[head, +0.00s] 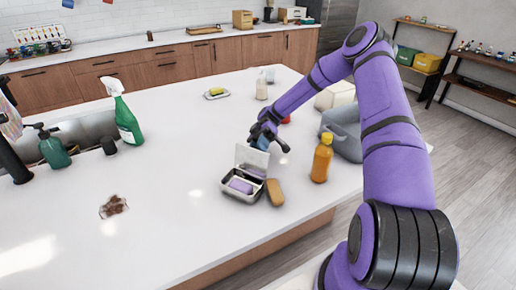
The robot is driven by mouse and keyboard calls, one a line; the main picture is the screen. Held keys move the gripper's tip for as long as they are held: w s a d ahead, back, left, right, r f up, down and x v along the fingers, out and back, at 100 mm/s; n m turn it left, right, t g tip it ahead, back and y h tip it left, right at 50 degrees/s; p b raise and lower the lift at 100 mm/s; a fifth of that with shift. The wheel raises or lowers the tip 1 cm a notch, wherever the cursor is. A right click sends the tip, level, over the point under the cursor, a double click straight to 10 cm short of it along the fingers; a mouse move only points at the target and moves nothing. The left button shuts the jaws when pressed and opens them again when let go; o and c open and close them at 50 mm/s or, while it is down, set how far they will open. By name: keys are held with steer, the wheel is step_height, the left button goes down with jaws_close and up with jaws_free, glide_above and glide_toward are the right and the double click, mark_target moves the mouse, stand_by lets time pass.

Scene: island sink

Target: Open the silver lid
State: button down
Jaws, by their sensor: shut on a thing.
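The exact contact is small and partly hidden by the fingers. A small blue patch shows between the fingers; I cannot tell what it belongs to.
A tan block (274,192) lies right beside the box. An orange bottle (321,158) and a grey-blue bin (345,136) stand to the right, near my arm. A green spray bottle (126,122) stands by the sink at left. The counter left of the box is mostly clear.

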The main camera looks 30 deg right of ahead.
steer(key=c, duration=0.8)
jaws_free()
steer(key=v, duration=1)
steer(key=shift+w+d, duration=0.3)
